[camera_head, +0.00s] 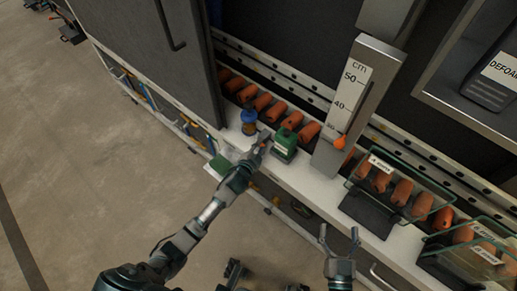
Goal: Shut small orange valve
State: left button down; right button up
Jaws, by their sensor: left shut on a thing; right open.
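A small orange knob (340,142) shows on the lower part of a grey gauge (358,88) marked in cm. I cannot tell whether this knob is the small orange valve. My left gripper (263,138) is at the shelf, between a blue-capped bottle (249,117) and a green bottle (285,141). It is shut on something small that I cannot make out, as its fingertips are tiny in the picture. My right gripper (340,236) is open and empty in front of the shelf, below the gauge.
Several orange cylinders lie in a row along the white shelf (312,184) behind the bottles. Clear bins (383,172) with orange pieces stand at the right. A dark door (152,50) stands at the left. The floor (90,160) at the left is mostly clear.

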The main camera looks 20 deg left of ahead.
pick_arm(q)
jog(key=p, duration=0.1)
jog(key=r+n+p, duration=0.1)
jog(key=p, duration=0.1)
jog(key=shift+w+a+n+g+h, duration=0.1)
jog(key=shift+a+n+g+h, duration=0.2)
jog(key=shift+g+h, duration=0.1)
jog(key=n+p, duration=0.1)
jog(key=a+n+h+p, duration=0.1)
jog(key=shift+w+a+g+h+p, duration=0.2)
jog(key=shift+g+h+p, duration=0.1)
jog(key=shift+g, duration=0.1)
jog(key=shift+f+n, duration=0.1)
jog(key=shift+n, duration=0.4)
jog(key=shift+a, duration=0.15)
jog(key=shift+w+a+f+n+g+h, duration=0.1)
jog(key=shift+a+n+g+h, duration=0.2)
jog(key=shift+n+h, duration=0.3)
pick_arm(e)
jog(key=s+d+f+g+h, duration=0.3)
jog(key=s+d+f+g, duration=0.2)
jog(key=s+f+g, duration=0.6)
jog(key=shift+s+f+g, duration=0.35)
jog(key=shift+f+g, duration=0.15)
jog(key=shift+d, duration=0.1)
pick_arm(q)
jog(key=c, duration=1.4)
grip_release()
jog(key=shift+o, duration=0.2)
